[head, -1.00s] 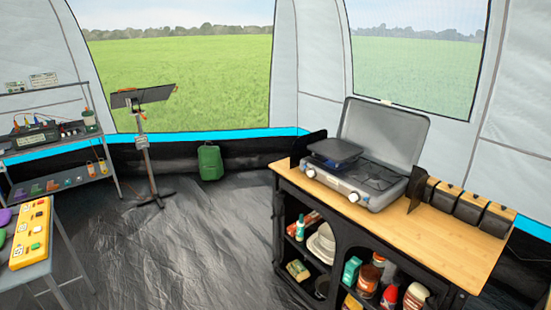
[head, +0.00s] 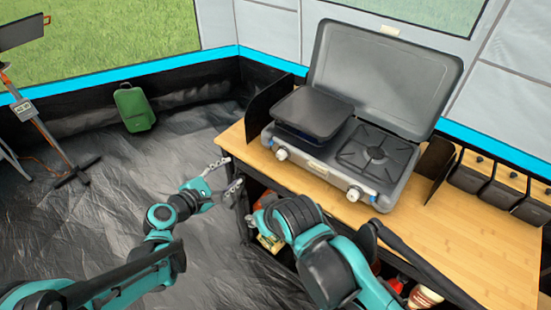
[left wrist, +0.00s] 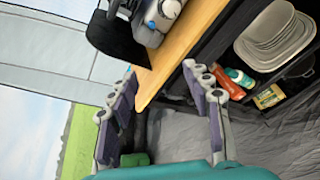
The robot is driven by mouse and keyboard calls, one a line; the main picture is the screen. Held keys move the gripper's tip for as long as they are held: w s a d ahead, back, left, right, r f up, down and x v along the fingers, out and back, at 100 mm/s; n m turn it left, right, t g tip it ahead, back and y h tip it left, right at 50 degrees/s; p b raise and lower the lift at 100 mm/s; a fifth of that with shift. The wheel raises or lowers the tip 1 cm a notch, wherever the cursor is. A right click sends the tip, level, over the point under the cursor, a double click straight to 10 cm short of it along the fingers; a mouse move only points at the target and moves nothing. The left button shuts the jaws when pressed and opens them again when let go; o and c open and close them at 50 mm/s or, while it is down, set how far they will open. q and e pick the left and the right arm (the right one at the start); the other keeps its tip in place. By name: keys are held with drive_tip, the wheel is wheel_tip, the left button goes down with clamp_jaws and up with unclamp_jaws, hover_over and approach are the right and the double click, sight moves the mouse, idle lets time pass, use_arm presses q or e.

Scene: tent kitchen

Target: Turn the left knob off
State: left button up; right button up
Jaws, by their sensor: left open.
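The left knob (head: 281,154) is a small pale knob on the front of the grey camping stove (head: 318,168), below the dark griddle plate (head: 312,112). A pale round knob (left wrist: 170,8) also shows at the top edge of the left wrist view. My left gripper (head: 223,174) is open and empty. It is low and left of the knob, in front of the counter's left end, touching nothing that I can see. Its two spread fingers show in the left wrist view (left wrist: 160,76). My right arm is folded below the stove front; its gripper cannot be made out clearly.
The right knob (head: 354,194) sits below the bare right burner (head: 374,152). A black side panel (head: 268,104) stands left of the stove. The wooden counter (head: 440,227) is clear at right. Shelves below hold plates (left wrist: 278,36) and bottles. Floor at left is open.

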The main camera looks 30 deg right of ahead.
sight(279, 158)
use_arm(q)
drive_tip(key=d+f+n+h, duration=0.1)
drive_tip(key=d+n, duration=0.1)
drive_tip(key=d, duration=0.2)
drive_tip(key=d+f+n+h+p, duration=0.1)
drive_tip(key=d+f+n+h, duration=0.1)
drive_tip(key=d+n, duration=0.1)
drive_tip(key=d+f+n+h+p, duration=0.1)
drive_tip(key=d+n, duration=0.2)
drive_tip(key=d, duration=0.2)
drive_tip(key=shift+s+f, duration=0.25)
drive_tip(key=shift+f, duration=0.05)
drive_tip(key=x, duration=0.2)
drive_tip(key=b+x, duration=0.1)
drive_tip(key=x, duration=0.2)
drive_tip(key=shift+f, duration=0.25)
drive_tip(key=shift+w+d+r, duration=0.1)
drive_tip(key=shift+w+d, duration=0.05)
drive_tip(key=shift+d, duration=0.1)
clamp_jaws()
